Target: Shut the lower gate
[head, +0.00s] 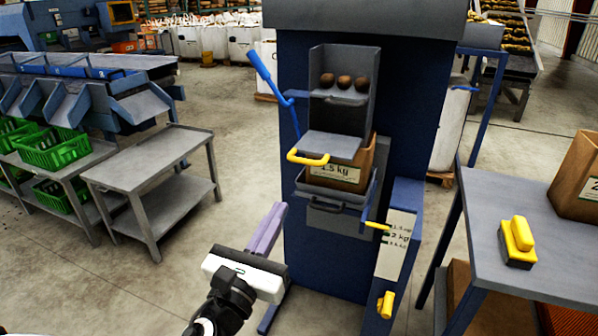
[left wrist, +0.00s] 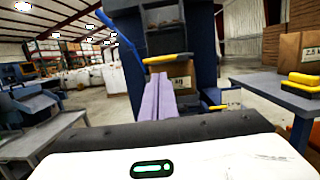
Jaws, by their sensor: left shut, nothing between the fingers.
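The blue grader (head: 265,40) stands in the middle of the head view. A grey gate plate (head: 332,146) with a yellow handle (head: 308,158) sticks out from it, below the hopper (head: 370,75) holding 3 potatoes (head: 344,82). I take this plate for the lower gate. The yellow handle also shows in the left wrist view (left wrist: 166,59). My left gripper (head: 277,208) has its purple fingers shut and empty, below and left of the handle in the head view. In the left wrist view the fingers (left wrist: 159,80) point toward the grader, tips near the handle; contact cannot be told. My right gripper is not in view.
A paper bag (head: 340,174) stands under the plate in a grey holder (head: 330,207). A blue lever (head: 268,75) rises at the upper left. A yellow pointer (head: 377,226) sits by the weight scale. A grey table (head: 520,185) stands right, a steel cart (head: 150,155) left.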

